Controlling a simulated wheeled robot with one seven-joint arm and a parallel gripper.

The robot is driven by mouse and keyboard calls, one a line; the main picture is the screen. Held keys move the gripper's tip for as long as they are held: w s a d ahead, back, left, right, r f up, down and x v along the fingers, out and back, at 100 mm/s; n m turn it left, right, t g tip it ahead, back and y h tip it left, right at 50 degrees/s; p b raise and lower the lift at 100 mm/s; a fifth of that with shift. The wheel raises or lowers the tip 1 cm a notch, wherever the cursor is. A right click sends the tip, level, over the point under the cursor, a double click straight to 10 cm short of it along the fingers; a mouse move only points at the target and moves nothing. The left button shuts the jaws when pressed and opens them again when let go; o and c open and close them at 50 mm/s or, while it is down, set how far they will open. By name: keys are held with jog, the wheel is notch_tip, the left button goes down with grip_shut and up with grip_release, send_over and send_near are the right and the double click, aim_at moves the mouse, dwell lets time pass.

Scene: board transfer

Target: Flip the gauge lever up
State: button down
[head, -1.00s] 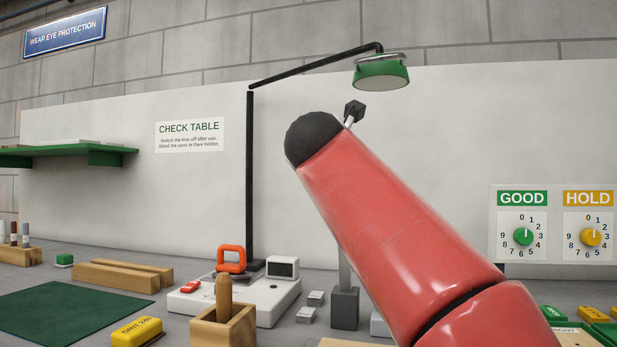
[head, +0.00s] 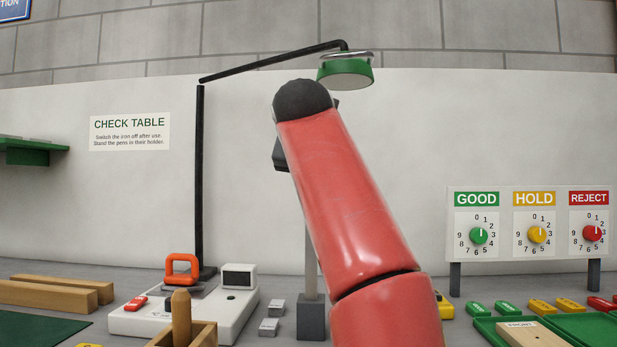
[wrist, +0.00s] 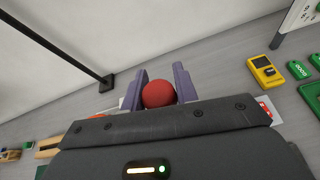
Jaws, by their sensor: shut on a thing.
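In the wrist view, a red ball (wrist: 158,94) sits between the two purple fingers of my gripper (wrist: 160,76). My gripper is shut on it. It looks like a lever knob, but the lever's rod and the gauge body are hidden, so I cannot tell its angle. In the head view my red arm covers the ball and the fingers. A grey block with an upright post (head: 311,316) stands behind my arm; its upper part is hidden.
A white device with a small screen (head: 222,312) and an orange handle (head: 182,268) stand left of the post. A lamp (head: 345,72) hangs behind my arm's top. A dial panel (head: 507,217) and green trays (head: 585,325) are at right. A yellow meter (wrist: 264,72) shows in the wrist view.

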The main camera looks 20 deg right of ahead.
jog(key=shift+w+f, duration=0.25)
jog(key=shift+f, duration=0.25)
jog(key=c, duration=1.5)
grip_release()
jog(key=shift+o, duration=1.3)
jog(key=shift+w+d, duration=0.1)
jog(key=shift+w, duration=0.05)
jog(key=shift+o, duration=0.7)
jog(key=shift+s+r, duration=0.45)
jog(key=shift+s, duration=0.05)
jog(key=v, duration=0.7)
